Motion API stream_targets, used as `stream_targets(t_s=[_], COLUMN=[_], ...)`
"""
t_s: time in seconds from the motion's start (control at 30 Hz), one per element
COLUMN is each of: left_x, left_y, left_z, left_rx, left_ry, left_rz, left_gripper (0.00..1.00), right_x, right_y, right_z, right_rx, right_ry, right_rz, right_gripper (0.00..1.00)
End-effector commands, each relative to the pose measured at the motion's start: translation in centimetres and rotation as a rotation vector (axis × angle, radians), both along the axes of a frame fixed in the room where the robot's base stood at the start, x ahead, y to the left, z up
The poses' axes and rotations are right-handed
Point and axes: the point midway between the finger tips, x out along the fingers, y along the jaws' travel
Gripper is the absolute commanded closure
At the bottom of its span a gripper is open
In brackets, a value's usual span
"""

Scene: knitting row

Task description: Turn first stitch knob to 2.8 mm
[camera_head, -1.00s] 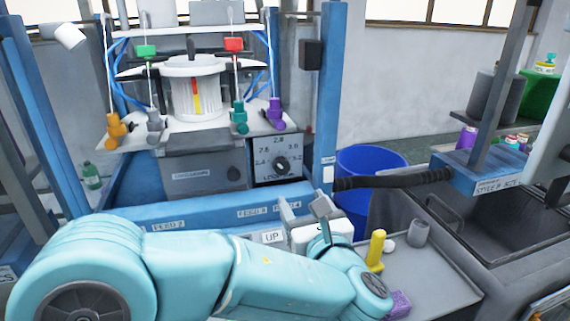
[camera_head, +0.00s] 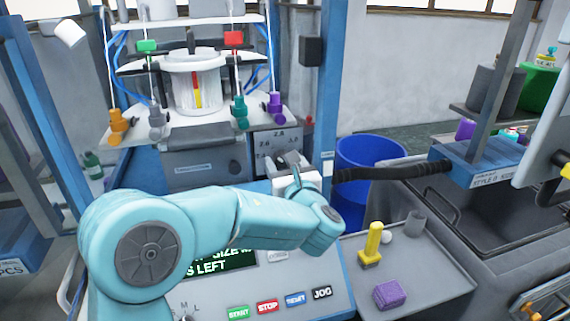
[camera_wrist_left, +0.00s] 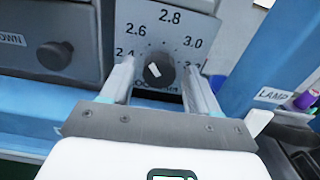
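The first stitch knob (camera_wrist_left: 158,70) is dark and round, on a grey dial plate (camera_wrist_left: 170,22) marked from 2.4 through 2.6, 2.8 and 3.0. Its white pointer mark leans up and left, roughly toward 2.6. My left gripper (camera_wrist_left: 160,80) is open, with one finger on each side of the knob in the left wrist view; gaps show between fingers and knob. In the head view the left gripper (camera_head: 292,162) is in front of the dial plate (camera_head: 278,140) and hides most of the knob. My right gripper is not in view.
Another dark knob (camera_wrist_left: 54,55) sits left of the dial, beside a DOWN label. Below my arm is a control panel (camera_head: 330,285) with coloured buttons. A grey tray (camera_head: 425,285) at right holds a yellow tool (camera_head: 372,243) and a purple block (camera_head: 389,294). A blue post (camera_head: 326,80) stands right.

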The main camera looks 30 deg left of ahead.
Motion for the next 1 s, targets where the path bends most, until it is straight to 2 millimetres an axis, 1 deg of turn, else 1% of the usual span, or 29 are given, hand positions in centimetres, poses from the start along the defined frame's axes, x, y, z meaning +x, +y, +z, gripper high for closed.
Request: stream_targets(t_s=[0.03,0.07,0.1,0.13,0.37,0.57,1.0], left_x=[0.0,0.0,0.0,0.0,0.0,0.0,0.1], left_y=[0.0,0.0,0.0,0.0,0.0,-0.1,-0.1], left_z=[0.0,0.0,0.0,0.0,0.0,0.1,0.2], left_rx=[0.0,0.0,0.0,0.0,0.006,0.052,0.269], left_ry=[0.0,0.0,0.0,0.0,0.008,0.062,0.317], left_rz=[0.0,0.0,0.0,0.0,0.0,0.0,0.0], left_gripper=[0.58,0.68,0.81,0.9,0.91,0.91,0.91], right_x=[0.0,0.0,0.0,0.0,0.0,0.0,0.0], right_y=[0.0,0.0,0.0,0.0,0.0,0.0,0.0], right_z=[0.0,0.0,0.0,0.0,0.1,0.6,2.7], right_rx=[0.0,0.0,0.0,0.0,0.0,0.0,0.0], right_ry=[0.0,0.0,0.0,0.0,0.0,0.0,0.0], right_rz=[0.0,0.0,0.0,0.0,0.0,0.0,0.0], right_gripper=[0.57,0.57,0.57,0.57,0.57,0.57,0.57])
